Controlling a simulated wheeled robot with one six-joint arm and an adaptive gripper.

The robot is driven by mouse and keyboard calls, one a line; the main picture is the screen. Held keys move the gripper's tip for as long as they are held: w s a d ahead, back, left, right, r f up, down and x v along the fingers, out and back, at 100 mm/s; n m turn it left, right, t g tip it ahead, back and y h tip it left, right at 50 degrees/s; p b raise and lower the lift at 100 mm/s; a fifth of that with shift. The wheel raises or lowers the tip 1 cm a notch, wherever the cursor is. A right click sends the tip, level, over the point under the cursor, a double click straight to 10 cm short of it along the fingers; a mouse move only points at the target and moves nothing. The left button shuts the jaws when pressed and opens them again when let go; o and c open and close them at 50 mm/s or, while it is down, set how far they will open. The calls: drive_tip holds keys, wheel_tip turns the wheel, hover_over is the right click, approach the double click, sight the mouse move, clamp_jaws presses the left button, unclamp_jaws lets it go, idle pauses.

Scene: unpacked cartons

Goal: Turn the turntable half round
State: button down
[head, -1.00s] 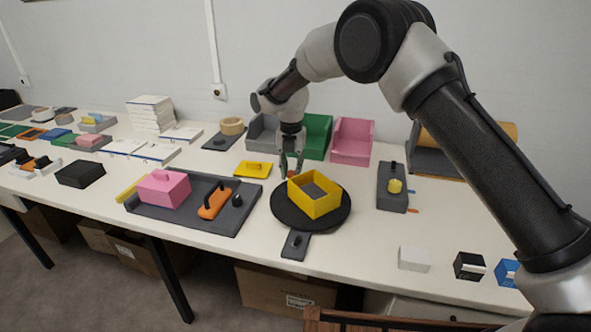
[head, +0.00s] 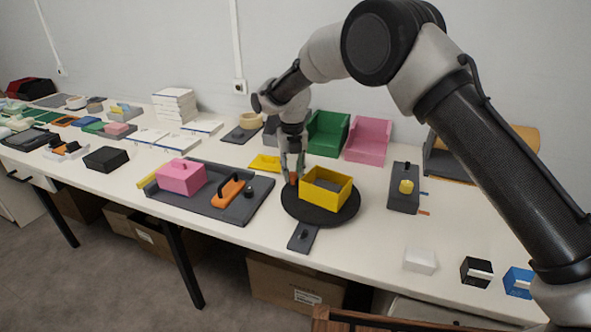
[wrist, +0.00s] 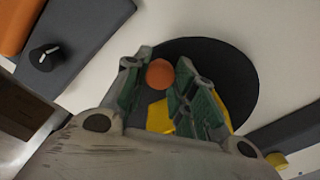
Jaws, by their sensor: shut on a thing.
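The turntable is a round black disc (head: 318,218) on the white table, and it shows in the wrist view (wrist: 232,75). An orange round knob (wrist: 159,73) stands near the disc's rim, at the left far side in the head view (head: 293,180). My gripper (head: 292,173) points down there, shut on the orange knob, its green-padded fingers either side of it.
A grey tray (head: 205,215) with a pink lidded box (head: 181,177) and an orange handle (head: 228,191) lies left. A small grey plate with a knob (head: 303,238) lies in front. Green (head: 327,134) and pink (head: 369,139) bins stand behind; a grey block (head: 404,188) lies right.

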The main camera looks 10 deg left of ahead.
drive_tip(key=shift+s+a+n, duration=0.25)
drive_tip(key=shift+s+n, duration=0.6)
drive_tip(key=shift+n, duration=0.15)
drive_tip(key=shift+s, duration=0.1)
drive_tip(key=c, duration=1.1)
unclamp_jaws()
wheel_tip(320, 180, up, 12)
